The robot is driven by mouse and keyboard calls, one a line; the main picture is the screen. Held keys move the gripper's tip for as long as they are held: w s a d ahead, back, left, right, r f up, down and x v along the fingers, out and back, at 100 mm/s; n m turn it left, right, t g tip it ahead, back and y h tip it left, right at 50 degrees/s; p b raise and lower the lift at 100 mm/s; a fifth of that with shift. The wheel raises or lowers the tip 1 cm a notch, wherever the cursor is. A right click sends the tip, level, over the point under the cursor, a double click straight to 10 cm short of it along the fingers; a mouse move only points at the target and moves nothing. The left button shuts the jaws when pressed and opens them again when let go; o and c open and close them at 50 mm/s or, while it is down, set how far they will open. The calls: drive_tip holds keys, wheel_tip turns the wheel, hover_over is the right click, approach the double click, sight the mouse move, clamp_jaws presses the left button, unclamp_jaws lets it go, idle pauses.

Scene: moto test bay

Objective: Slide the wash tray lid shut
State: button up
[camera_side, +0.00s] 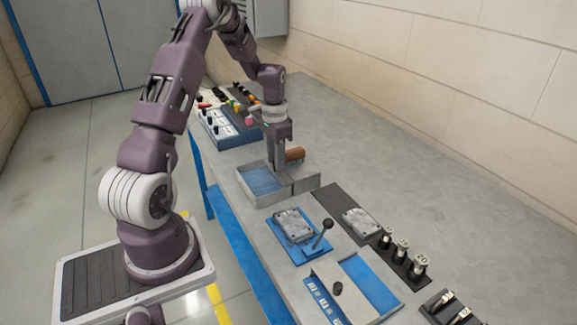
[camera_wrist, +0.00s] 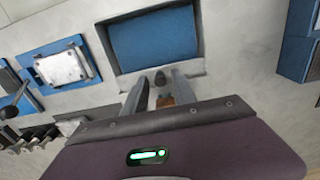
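The wash tray (camera_side: 246,189) is a grey open box with a blue inside, on the bench below my gripper (camera_side: 278,166). In the wrist view the tray (camera_wrist: 113,72) shows its blue inside largely uncovered. Its grey lid (camera_side: 305,184) appears drawn back to the right side of the tray. A small dark knob (camera_wrist: 160,78) stands between my fingertips (camera_wrist: 160,76) in the wrist view. The fingers are apart, with a gap seeming to show on each side of the knob. In the side view the fingers hide the knob.
A brown cylinder (camera_side: 295,154) lies just behind the lid. A blue fixture (camera_side: 286,241) with a metal part and black lever stands nearer the camera, beside another knobbed tray (camera_side: 337,288). A blue-grey control box (camera_side: 226,129) stands farther back. The bench along the wall is clear.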

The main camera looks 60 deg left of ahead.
clamp_jaws()
drive_tip(key=shift+s, duration=4.5)
unclamp_jaws()
wheel_tip(320, 180, up, 7)
drive_tip(key=shift+r, duration=0.1)
